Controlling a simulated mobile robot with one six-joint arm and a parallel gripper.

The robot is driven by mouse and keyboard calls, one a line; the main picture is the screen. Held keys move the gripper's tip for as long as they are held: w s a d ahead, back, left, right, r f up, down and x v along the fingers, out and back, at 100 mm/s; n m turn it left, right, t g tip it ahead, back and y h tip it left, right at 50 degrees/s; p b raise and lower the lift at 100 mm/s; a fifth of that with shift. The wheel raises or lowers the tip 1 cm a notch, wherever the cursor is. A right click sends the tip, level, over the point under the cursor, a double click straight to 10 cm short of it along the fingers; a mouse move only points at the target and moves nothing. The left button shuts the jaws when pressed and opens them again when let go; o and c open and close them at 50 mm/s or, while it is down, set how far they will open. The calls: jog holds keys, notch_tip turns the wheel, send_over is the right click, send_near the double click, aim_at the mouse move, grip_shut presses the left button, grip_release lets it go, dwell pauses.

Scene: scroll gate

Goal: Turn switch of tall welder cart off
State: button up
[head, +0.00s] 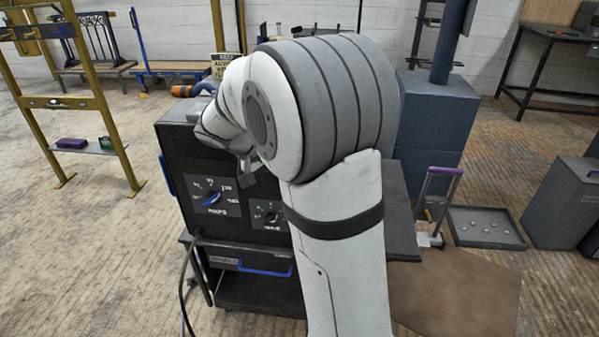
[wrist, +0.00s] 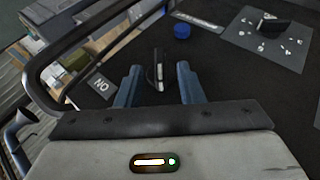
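The welder cart (head: 180,165) is a black box with dials on its front, standing left of centre in the head view. In the wrist view its dark panel (wrist: 225,75) fills the middle. A black switch (wrist: 158,70) with a pale stripe stands out from that panel. An "ON" label (wrist: 101,86) lies to its left in the wrist view. My gripper (wrist: 158,78) is open, with one blue finger on each side of the switch. I cannot tell whether either finger touches it. In the head view my arm hides the switch and most of the gripper.
A dark rail (wrist: 75,50) curves beside the panel. A blue knob (wrist: 181,31) and a marked dial plate (wrist: 265,35) lie farther off. A yellow frame (head: 75,103) stands left of the cart, a blue-grey cabinet (head: 437,115) behind right.

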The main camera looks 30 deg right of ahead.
jog(key=v, duration=0.4)
dwell(0.3)
jog(key=s+a+r+n+t+y+p, duration=0.1)
jog(key=s+a+r+y+p, duration=0.1)
jog(key=s, duration=0.4)
jog(key=s+a+r+n+t+y+p, duration=0.1)
jog(key=s+a+r+n+y+p, duration=0.1)
jog(key=s+p, duration=0.5)
jog(key=s+a+r+n+t+y+p, duration=0.1)
jog(key=s+a+r+n+y+p, duration=0.1)
jog(key=s+a+r+y+p, duration=0.2)
jog(key=s+r+y+p, duration=0.1)
jog(key=s, duration=0.2)
jog(key=shift+s+a, duration=0.15)
jog(key=shift+a, duration=0.1)
